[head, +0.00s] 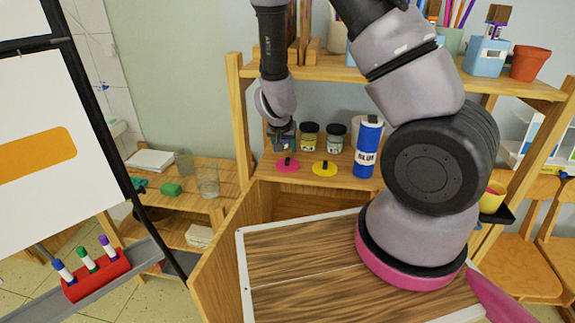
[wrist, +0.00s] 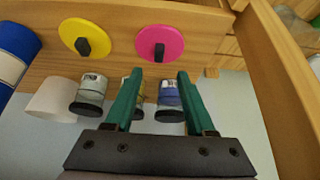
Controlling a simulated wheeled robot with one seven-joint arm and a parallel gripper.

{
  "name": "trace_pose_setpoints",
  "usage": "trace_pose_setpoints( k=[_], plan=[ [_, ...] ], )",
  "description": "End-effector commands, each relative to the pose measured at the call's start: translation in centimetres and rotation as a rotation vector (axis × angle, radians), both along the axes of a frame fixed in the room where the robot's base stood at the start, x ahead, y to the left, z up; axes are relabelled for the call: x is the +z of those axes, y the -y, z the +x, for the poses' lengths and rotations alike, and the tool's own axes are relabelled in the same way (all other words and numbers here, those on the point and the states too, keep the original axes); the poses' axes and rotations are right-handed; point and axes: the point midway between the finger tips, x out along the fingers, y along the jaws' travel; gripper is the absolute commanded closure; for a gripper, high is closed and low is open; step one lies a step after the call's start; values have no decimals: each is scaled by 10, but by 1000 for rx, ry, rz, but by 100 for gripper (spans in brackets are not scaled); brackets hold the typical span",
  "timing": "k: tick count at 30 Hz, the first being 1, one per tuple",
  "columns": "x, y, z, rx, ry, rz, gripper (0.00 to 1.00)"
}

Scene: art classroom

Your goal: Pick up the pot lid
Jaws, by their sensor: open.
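Two flat round lids with black knobs lie on the wooden shelf: a pink lid (head: 281,167) and a yellow lid (head: 324,170). In the wrist view the pink lid (wrist: 172,36) is straight beyond my fingertips, and the yellow lid (wrist: 72,30) is to its left. My gripper (wrist: 160,76) is open with green fingers and nothing between them; the pink lid's knob lines up with the gap. In the head view my gripper (head: 284,146) is at the shelf, just above and behind the pink lid, partly hidden by my wrist.
Small dark-lidded jars (head: 309,136) stand behind the lids, close to my fingers in the wrist view. A blue-labelled bottle (head: 367,148) stands right of the yellow lid. The shelf's left post (head: 238,115) is near my gripper, and an upper shelf board (head: 340,75) is overhead.

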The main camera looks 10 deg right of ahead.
Motion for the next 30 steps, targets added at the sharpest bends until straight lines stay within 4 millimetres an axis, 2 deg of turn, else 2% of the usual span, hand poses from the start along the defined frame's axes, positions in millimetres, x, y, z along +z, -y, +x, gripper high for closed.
trace_pose_setpoints(
  k=[3,8,16,26,29,30],
  plan=[
    [-13,3,6,-2,-2,0,45],
    [-22,5,10,-3,-1,2,45],
    [-57,13,25,-3,-3,2,45],
    [-63,14,29,0,0,2,45],
    [-63,14,29,0,0,2,79],
    [-63,14,29,0,0,2,95]
  ],
)
